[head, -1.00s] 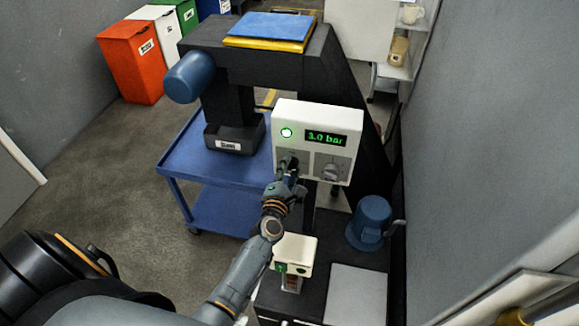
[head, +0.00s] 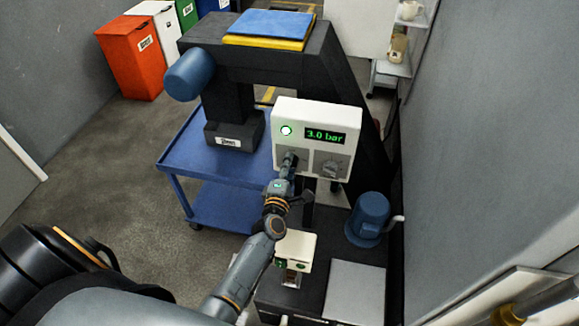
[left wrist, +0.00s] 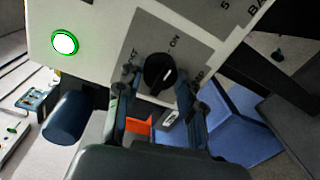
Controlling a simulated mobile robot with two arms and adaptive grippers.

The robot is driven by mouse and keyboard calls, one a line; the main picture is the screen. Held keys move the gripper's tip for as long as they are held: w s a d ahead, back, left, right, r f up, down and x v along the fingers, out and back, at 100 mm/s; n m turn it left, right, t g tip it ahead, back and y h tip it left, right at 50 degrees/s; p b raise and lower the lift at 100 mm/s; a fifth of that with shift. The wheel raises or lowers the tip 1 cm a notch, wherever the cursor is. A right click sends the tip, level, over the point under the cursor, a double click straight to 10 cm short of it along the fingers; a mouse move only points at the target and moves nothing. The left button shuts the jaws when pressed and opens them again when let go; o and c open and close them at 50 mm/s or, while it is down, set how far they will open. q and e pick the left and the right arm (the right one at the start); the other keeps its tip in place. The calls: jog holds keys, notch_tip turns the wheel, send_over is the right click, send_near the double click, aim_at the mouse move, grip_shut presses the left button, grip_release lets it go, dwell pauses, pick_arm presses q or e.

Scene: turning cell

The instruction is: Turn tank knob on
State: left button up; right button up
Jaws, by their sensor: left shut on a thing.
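A white control panel (head: 312,112) carries a lit green round light (head: 286,130), a display reading 3.0 bar (head: 319,136) and two knobs. My left gripper (head: 289,160) is at the panel's left knob and mostly hides it in the head view. In the left wrist view, the black knob (left wrist: 158,73) sits between the fingertips on a grey plate marked ON, and the gripper is shut on it. Its light pointer line faces roughly right of the knob's middle. The right knob (head: 331,168) is free. My right gripper is out of view.
A blue cart (head: 190,160) stands left of the panel. A blue motor-like cylinder (head: 371,214) and a small white box with green buttons (head: 300,243) are below it. A grey wall (head: 480,150) closes the right side.

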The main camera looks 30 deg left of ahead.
pick_arm(q)
jog(key=o, duration=1.2)
jog(key=v, duration=1.2)
